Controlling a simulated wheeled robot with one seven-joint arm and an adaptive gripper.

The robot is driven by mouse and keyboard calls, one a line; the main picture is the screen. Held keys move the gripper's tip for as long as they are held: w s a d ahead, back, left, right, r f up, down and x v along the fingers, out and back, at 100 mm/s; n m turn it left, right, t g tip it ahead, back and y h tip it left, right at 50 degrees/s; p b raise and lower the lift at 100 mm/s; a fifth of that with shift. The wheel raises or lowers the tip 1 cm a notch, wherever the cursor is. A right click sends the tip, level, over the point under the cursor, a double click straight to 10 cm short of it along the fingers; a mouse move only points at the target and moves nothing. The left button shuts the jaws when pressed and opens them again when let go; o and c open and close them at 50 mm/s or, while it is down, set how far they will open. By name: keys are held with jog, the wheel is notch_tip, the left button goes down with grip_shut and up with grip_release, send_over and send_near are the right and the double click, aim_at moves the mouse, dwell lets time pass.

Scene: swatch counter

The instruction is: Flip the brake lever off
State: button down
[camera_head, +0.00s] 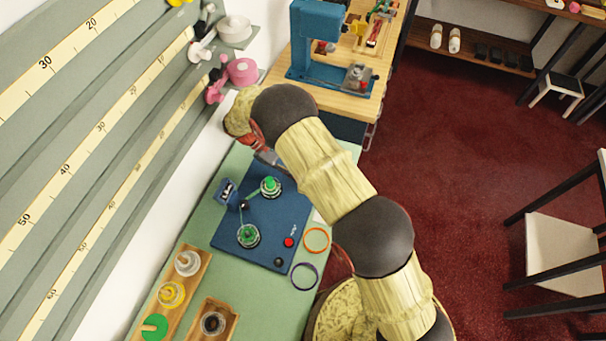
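A blue device plate (262,222) lies on the green counter, with two green spools standing on it: one near the back (270,186) and one at the front left (248,236). A small red knob (289,242) sits near its right edge beside white lettering too small to read. A dark knob (279,261) sits below it. I cannot tell which part is the brake lever. My gripper (266,157) is just beyond the plate's back edge, apart from the red knob. My arm partly hides it, and its finger opening does not show.
An orange ring (317,239) and a dark ring (305,276) lie right of the plate. Wooden trays (163,317) with jars stand in front. A blue machine (318,42) stands on a wooden bench behind. A grey ruled wall rack (75,150) borders the left.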

jog(key=c, duration=1.7)
grip_release()
notch_tip(320, 180, up, 10)
jog(key=shift+f, duration=0.1)
